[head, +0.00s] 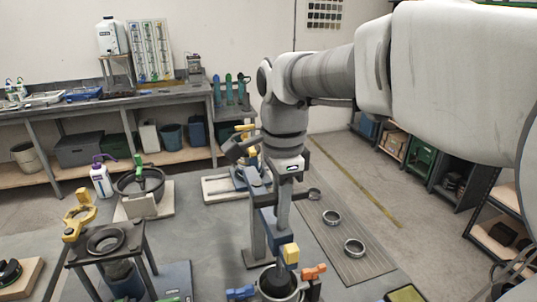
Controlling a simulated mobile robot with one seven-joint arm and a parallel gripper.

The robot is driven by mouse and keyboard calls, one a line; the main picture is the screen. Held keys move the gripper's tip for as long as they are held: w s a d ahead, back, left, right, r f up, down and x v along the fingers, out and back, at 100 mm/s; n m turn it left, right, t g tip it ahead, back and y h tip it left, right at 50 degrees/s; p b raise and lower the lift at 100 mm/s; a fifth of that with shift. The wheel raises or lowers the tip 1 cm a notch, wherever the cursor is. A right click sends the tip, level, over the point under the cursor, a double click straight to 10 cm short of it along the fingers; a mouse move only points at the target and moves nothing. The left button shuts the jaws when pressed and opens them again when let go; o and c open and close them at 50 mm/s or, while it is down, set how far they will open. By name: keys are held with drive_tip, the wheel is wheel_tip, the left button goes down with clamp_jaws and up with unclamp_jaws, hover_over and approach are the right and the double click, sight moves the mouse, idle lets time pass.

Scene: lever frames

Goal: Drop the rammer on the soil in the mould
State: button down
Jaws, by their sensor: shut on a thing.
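The mould (278,283) is a dark round cup with a pale rim, low in the picture at the front edge of the view. A blue clamp (240,292) and an orange clamp (314,272) sit at its sides. The rammer (283,212) is an upright grey rod above the mould, with blue and yellow parts around its lower length. My gripper (285,182) points down at the rod's upper end and is shut on it. The fingertips are small and partly hidden. The soil inside the mould and the rammer's foot cannot be made out clearly.
A grey upright post (257,225) stands close left of the rod. A dark stand with a ring top (105,241) and a bowl (140,184) are at left. A bench (110,102) runs behind.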

drive_tip(key=shift+w+r+p, duration=0.1)
drive_tip(key=shift+r+p, duration=3.25)
drive_tip(key=shift+r, duration=0.85)
drive_tip(key=c, duration=0.8)
unclamp_jaws()
drive_tip(key=shift+o, duration=0.2)
drive_tip(key=shift+f, duration=0.1)
wheel_tip(320, 180, up, 18)
drive_tip(key=p, duration=0.2)
drive_tip(key=shift+f, duration=0.25)
